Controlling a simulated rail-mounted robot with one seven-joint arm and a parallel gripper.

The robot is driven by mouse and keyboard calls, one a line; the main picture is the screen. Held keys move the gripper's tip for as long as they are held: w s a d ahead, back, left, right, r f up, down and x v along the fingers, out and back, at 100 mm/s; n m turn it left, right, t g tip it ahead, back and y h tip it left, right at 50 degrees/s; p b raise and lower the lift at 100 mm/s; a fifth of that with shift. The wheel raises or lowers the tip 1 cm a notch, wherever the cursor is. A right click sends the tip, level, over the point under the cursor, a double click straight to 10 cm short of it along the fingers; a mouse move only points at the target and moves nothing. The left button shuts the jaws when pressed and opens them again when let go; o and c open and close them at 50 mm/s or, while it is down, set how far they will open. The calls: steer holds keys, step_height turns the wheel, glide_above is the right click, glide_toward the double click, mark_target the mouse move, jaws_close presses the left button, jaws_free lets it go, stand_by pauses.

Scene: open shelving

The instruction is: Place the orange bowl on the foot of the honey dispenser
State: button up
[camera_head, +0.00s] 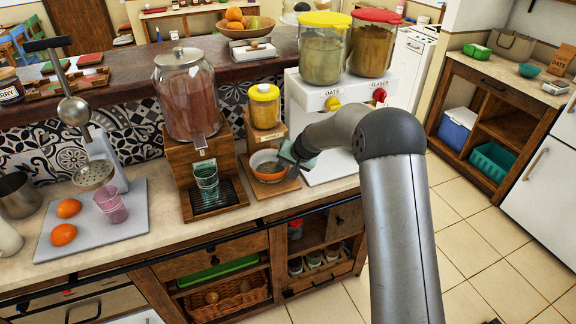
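The orange bowl (266,174), pale inside, is at the wooden foot (287,187) of the honey dispenser (264,107). It looks upright, below the yellow-lidded jar, and appears to sit on the foot. My gripper (286,159) is at the bowl's right rim, coming in from the right. It is small and dark here, so I cannot tell whether its fingers are shut on the rim or open. The gripper and wrist hide part of the bowl's right side.
A large drink dispenser (185,95) with a green glass (206,178) stands just left. The white cereal dispenser (330,92) stands right, behind my arm. A grey board (95,225) with oranges (64,234) and a pink glass (111,205) is at far left.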

steer(key=shift+r, duration=0.1)
steer(key=shift+r, duration=0.25)
steer(key=b+v, duration=0.2)
steer(key=v, duration=1)
steer(key=s+d+g+h, duration=0.1)
steer(key=s+d, duration=0.3)
steer(key=s, duration=0.9)
steer(key=s+d+n+g+h, duration=0.1)
steer(key=s+d, duration=0.3)
steer(key=s, duration=1)
steer(key=s+d+n+g+h, duration=0.1)
steer(key=s+d, duration=0.4)
steer(key=s, duration=0.8)
steer(key=shift+s+f+g+h, duration=0.25)
steer(key=shift+f+g+h, duration=0.15)
steer(key=shift+g+h, duration=0.4)
steer(key=shift+d, duration=0.1)
